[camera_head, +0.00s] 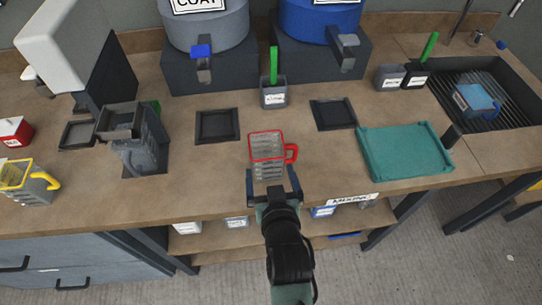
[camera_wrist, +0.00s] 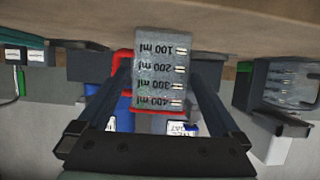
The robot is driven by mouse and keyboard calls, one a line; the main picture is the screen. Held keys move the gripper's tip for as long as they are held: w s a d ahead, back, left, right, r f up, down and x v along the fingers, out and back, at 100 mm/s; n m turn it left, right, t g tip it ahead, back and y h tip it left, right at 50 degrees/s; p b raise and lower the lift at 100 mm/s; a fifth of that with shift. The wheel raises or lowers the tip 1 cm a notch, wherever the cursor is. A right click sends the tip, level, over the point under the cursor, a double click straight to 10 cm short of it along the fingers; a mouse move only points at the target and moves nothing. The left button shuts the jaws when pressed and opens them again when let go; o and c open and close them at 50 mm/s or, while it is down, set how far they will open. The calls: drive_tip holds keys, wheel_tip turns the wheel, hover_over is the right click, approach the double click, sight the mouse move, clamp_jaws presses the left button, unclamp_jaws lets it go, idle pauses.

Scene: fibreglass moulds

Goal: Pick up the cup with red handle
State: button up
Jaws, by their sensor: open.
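The cup with the red handle (camera_head: 267,158) is a clear measuring cup with a red rim. It stands upright on the counter, its handle to the right. My gripper (camera_head: 272,178) is open at the near side of the cup, with a finger towards each side. In the wrist view the cup (camera_wrist: 165,82) appears upside down between the two fingers of my gripper (camera_wrist: 160,75), its millilitre marks facing the camera. The red handle (camera_wrist: 121,62) is partly hidden behind the left finger there. I cannot tell whether the fingers touch the cup.
A teal tray (camera_head: 405,152) lies to the right. A yellow-handled cup (camera_head: 28,182) stands far left, and a blue-handled cup (camera_head: 474,100) sits in the sink area. A small container with a green stick (camera_head: 274,95) is behind the red cup. The counter's front edge is close.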

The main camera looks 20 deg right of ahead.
sight(265, 150)
drive_tip(key=shift+r+p+x, duration=0.15)
drive_tip(key=shift+p+x, duration=0.05)
drive_tip(key=shift+x, duration=1.5)
drive_tip(key=shift+r+p+x, duration=0.15)
drive_tip(key=shift+r+x, duration=0.05)
drive_tip(key=shift+x, duration=1.5)
drive_tip(key=shift+w, duration=0.15)
drive_tip(key=shift+c, duration=0.3)
drive_tip(key=c, duration=1)
